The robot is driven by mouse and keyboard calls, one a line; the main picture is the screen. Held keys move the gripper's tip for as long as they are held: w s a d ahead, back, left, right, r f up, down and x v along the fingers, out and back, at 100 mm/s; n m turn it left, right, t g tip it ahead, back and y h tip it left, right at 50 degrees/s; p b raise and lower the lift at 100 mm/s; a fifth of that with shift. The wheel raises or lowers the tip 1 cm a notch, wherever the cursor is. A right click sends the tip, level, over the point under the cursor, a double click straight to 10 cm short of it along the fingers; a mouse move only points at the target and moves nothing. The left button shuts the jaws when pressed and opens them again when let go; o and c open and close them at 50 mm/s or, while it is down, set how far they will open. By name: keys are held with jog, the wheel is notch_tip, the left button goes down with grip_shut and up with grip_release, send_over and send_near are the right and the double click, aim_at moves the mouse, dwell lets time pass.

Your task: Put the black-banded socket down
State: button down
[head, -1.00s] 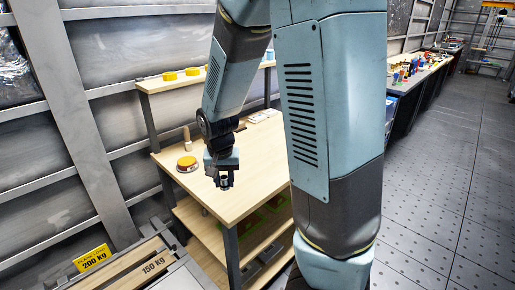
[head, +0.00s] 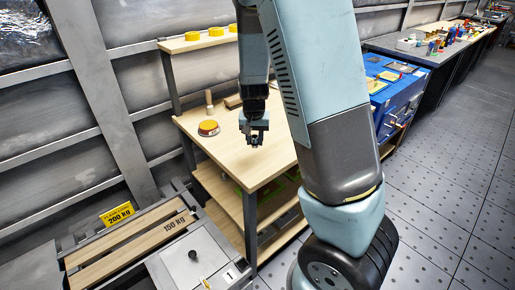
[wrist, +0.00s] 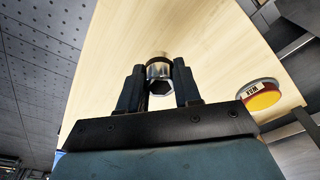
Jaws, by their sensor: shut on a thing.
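My gripper (head: 255,140) is above the wooden workbench (head: 225,168) in the head view. In the wrist view my gripper (wrist: 160,88) is shut on a metal socket (wrist: 159,70), with a finger on each side of it. The socket shows a silver body, a dark hexagonal opening facing the camera and a dark brownish edge at its far end. Its band colour is hard to make out. The bench top lies beyond the socket; I cannot tell how large the gap is. In the head view the socket is too small to tell apart from the fingers.
A round orange-topped item (head: 208,128) stands on the bench and shows in the wrist view (wrist: 262,97). A wooden peg (head: 209,101) stands behind it. Several yellow discs sit on the upper shelf (head: 200,41). A blue cabinet (head: 398,92) stands to the right. The near bench top is clear.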

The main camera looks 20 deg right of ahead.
aim_at(257, 154)
jog(key=w+f, duration=0.1)
jog(key=d+f, duration=0.1)
jog(key=w+f, duration=0.1)
jog(key=f, duration=0.1)
jog(key=shift+w+d, duration=0.3)
jog(key=shift+w, duration=0.05)
jog(key=shift+f, duration=1.45)
jog(key=c, duration=0.8)
grip_release()
jog(key=shift+f, duration=0.1)
jog(key=shift+o, duration=0.2)
